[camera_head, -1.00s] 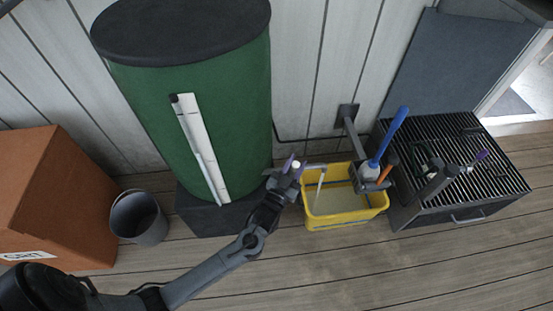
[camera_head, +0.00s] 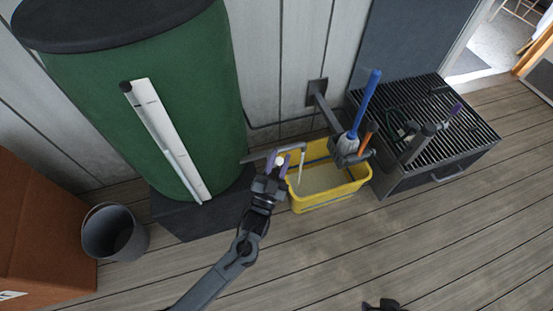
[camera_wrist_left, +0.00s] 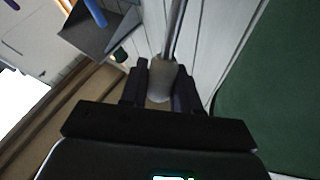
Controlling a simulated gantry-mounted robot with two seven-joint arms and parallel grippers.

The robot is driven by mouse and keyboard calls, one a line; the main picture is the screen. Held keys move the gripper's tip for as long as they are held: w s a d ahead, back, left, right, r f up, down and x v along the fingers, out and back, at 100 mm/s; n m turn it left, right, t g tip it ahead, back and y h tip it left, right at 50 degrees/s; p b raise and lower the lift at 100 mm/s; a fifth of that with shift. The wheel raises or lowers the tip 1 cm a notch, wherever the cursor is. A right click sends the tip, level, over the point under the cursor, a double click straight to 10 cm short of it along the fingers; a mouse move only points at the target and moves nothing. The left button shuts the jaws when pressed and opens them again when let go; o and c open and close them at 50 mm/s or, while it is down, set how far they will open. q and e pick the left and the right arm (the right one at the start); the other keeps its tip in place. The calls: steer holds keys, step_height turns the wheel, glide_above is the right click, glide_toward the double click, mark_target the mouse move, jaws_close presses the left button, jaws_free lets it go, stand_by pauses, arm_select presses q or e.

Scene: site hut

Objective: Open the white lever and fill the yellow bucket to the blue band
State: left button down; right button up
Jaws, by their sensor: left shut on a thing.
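My left gripper (camera_head: 279,163) is shut on the white lever (camera_head: 281,160), beside the spout of the green water butt (camera_head: 150,105). In the left wrist view the pale lever (camera_wrist_left: 160,82) sits between the two dark fingers. The pipe spout (camera_head: 285,151) reaches over the yellow bucket (camera_head: 333,199). A thin pale line, looking like running water, drops from it into the bucket. Greyish liquid covers the bucket's floor. A blue band shows on the inner wall, above the liquid. At the bottom edge, a dark cut-off tip (camera_head: 383,305) looks like my right gripper; its jaws are unclear.
A bracket holding a blue-handled brush (camera_head: 366,105) and an orange-handled tool overhangs the bucket's right side. A grey bucket (camera_head: 113,231) and a brown box (camera_head: 35,225) stand left. Floor in front is clear.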

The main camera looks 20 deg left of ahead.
arm_select(q)
steer(key=c, duration=0.9)
jaws_free()
steer(key=shift+s+f, duration=0.25)
steer(key=shift+s, duration=0.25)
steer(key=p+v, duration=0.2)
steer(key=v, duration=0.7)
steer(key=shift+s+p, duration=0.35)
steer(key=shift+p, duration=0.05)
steer(key=shift+f, duration=0.15)
